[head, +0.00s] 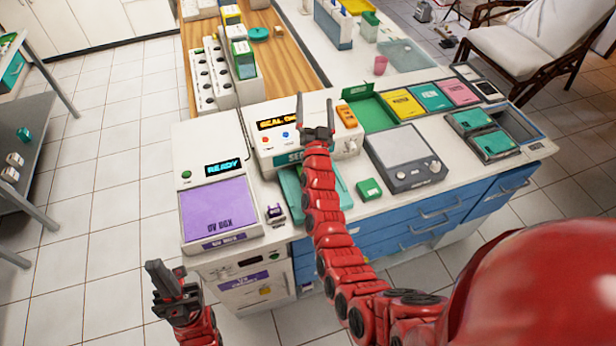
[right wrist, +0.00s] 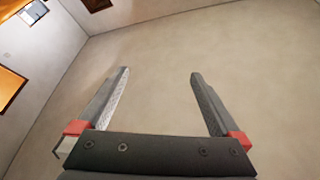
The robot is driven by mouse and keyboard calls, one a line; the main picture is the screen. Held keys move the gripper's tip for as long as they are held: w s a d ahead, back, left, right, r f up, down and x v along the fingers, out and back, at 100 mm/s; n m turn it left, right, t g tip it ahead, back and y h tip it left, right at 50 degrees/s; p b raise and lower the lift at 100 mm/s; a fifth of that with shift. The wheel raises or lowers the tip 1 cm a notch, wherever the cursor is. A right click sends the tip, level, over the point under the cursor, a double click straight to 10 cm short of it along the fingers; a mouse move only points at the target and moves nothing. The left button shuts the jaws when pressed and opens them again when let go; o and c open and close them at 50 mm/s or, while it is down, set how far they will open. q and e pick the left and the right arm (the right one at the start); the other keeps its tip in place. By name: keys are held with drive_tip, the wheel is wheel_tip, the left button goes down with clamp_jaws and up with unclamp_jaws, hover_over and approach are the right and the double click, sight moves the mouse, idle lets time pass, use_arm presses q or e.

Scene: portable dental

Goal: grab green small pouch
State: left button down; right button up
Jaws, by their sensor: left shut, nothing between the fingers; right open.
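A small green item (head: 369,189) lies on the white counter, left of the grey scale-like device; I cannot tell if it is a pouch. Two green pouch-like packets (head: 487,143) lie in a dark tray (head: 512,153) at the counter's right. My right gripper (head: 317,108) is open and empty, raised in front of the sealing machine, left of and apart from these green items. In the right wrist view its fingers (right wrist: 159,76) point at a bare pale surface. My left gripper (head: 158,275) is shut and empty, low in front of the counter's left end.
A purple-lidded UV box (head: 219,209) stands at the counter's left. The sealing machine (head: 290,135) is behind my right arm. The grey device (head: 404,158) sits mid-counter. Yellow (head: 404,104), teal (head: 431,97) and pink (head: 460,92) packets line the back beside a green tray (head: 373,112).

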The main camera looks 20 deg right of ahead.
drive_tip(key=w+a+r+n+g+y, duration=0.2)
drive_tip(key=w+a+n+g+y, duration=0.3)
drive_tip(key=w+a+g+y, duration=0.6)
drive_tip(key=s+d+f+n+g+h, duration=0.1)
drive_tip(key=s+d+g+h, duration=0.2)
drive_tip(key=s, duration=0.4)
drive_tip(key=s+d+f+n+g, duration=0.1)
drive_tip(key=s+d+g, duration=0.1)
drive_tip(key=s+g, duration=0.3)
drive_tip(key=s+d+f+n+g+h, duration=0.1)
drive_tip(key=s+d+n+g+h, duration=0.15)
drive_tip(key=s, duration=0.55)
drive_tip(key=shift+m+y, duration=0.35)
drive_tip(key=shift+m, duration=0.1)
wheel_tip(320, 180, down, 12)
drive_tip(key=shift+f+b, duration=0.1)
drive_tip(key=shift+b, duration=1.15)
drive_tip(key=shift+s+f+p, duration=0.2)
drive_tip(key=shift+f+p, duration=0.25)
drive_tip(key=shift+p, duration=0.25)
drive_tip(key=f+p, duration=0.1)
drive_tip(key=f, duration=0.2)
drive_tip(key=shift+a, duration=0.2)
drive_tip(key=shift+w+f+p, duration=0.1)
drive_tip(key=shift+f+p, duration=0.2)
drive_tip(key=shift+f, duration=0.25)
